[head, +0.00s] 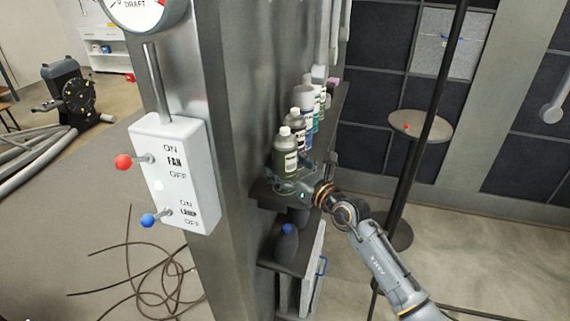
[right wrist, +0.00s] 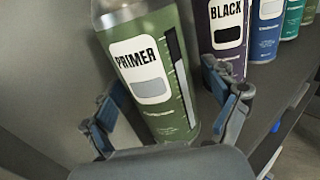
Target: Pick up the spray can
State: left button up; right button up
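A green spray can labelled PRIMER (right wrist: 152,75) stands at the near end of a dark shelf. In the head view the green can (head: 285,158) has a white cap and is the nearest of a row. My right gripper (right wrist: 165,78) is open, with one finger on each side of the PRIMER can; small gaps show beside the fingers, and contact on the can's far side is hidden. In the head view my right gripper (head: 297,183) is at the can's lower part. My left gripper is not in view.
A can labelled BLACK (right wrist: 229,35) stands close to the right finger, with several more bottles behind. The shelf (head: 262,190) is narrow and beside a metal column (head: 232,100). A dark bottle with a blue cap (head: 287,243) sits below. A thin pole (head: 425,125) stands right of my arm.

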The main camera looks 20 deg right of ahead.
jog(key=c, duration=1.1)
jog(key=shift+c, duration=0.5)
jog(key=shift+r, duration=0.15)
